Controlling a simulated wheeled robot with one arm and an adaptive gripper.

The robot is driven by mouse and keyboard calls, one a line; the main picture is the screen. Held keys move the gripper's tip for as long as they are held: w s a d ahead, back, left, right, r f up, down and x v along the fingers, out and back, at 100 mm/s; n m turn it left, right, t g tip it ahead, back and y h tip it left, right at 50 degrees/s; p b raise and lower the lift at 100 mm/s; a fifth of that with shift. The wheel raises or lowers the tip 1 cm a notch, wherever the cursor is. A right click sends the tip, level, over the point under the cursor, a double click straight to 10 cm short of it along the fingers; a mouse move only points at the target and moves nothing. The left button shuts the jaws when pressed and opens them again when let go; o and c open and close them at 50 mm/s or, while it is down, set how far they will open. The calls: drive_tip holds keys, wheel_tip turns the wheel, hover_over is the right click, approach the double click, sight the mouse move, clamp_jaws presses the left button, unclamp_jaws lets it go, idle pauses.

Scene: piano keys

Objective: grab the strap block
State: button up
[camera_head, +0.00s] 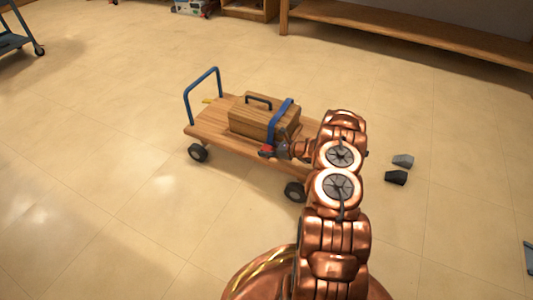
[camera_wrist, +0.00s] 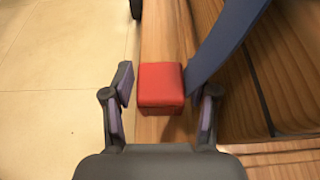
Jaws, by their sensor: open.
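The strap block is a small red block (camera_wrist: 161,86) at the end of a blue strap (camera_wrist: 226,42). In the head view the red block (camera_head: 266,151) shows in part at the near side of a wooden box. My gripper (camera_wrist: 163,103) is open in the wrist view. The red block lies between its two fingers, with a narrow gap visible on the left. On the right the strap runs close beside the finger, and I cannot tell whether they touch. In the head view my gripper (camera_head: 272,149) is small and partly hides the block.
The wooden box (camera_head: 252,121) with a dark handle sits on a wheeled wooden cart (camera_head: 213,121) with a blue push bar (camera_head: 188,104). The floor left of the cart is clear.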

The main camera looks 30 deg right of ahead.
drive_tip(key=c, duration=0.9)
